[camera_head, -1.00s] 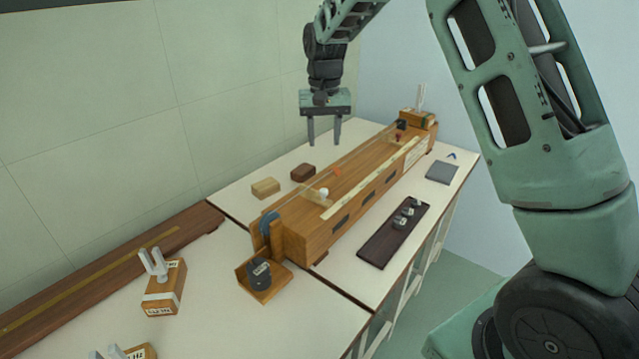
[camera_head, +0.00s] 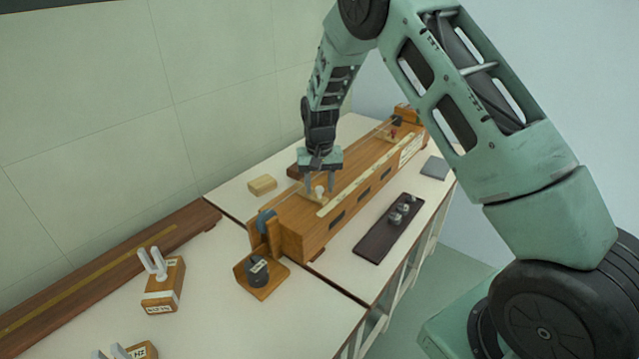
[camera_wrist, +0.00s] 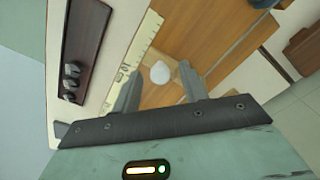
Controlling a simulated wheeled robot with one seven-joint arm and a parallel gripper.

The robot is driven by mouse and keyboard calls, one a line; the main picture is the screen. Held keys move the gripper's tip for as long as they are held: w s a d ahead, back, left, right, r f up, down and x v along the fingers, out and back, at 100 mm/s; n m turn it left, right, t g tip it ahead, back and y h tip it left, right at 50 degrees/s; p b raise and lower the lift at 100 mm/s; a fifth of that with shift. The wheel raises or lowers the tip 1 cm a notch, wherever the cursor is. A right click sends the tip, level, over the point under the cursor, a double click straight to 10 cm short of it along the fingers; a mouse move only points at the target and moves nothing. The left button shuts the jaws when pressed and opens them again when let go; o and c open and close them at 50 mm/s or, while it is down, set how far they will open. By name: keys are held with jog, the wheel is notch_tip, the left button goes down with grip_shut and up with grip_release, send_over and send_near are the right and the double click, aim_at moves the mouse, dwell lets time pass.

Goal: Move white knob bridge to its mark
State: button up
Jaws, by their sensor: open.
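The white knob (camera_head: 319,190) stands on its small pale bridge on top of the long wooden box (camera_head: 303,222), near the box's front end. In the wrist view the white knob (camera_wrist: 160,72) shows just ahead of the fingertips and between their lines. My gripper (camera_head: 319,184) is open, pointing down right at the knob, with a finger on either side of it. It also shows open in the wrist view (camera_wrist: 161,82). I cannot tell whether the fingers touch the knob. The orange mark is not visible now, perhaps behind my gripper.
A pale ruler strip (camera_head: 365,177) runs along the box's top. A dark tray (camera_head: 388,229) with several small weights lies to the right. A wooden block (camera_head: 262,185) and a partly hidden brown block (camera_head: 294,171) lie to the left. A red-knobbed piece (camera_head: 392,133) stands at the far end.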

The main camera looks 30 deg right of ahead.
aim_at(306, 212)
grip_shut()
jog(key=shift+s+a, duration=0.35)
jog(key=shift+a, duration=0.5)
jog(key=shift+s+a, duration=0.3)
jog(key=shift+a, duration=0.55)
jog(key=shift+s+a, duration=0.35)
jog(key=shift+a, duration=0.5)
grip_release()
jog(key=shift+a, duration=0.1)
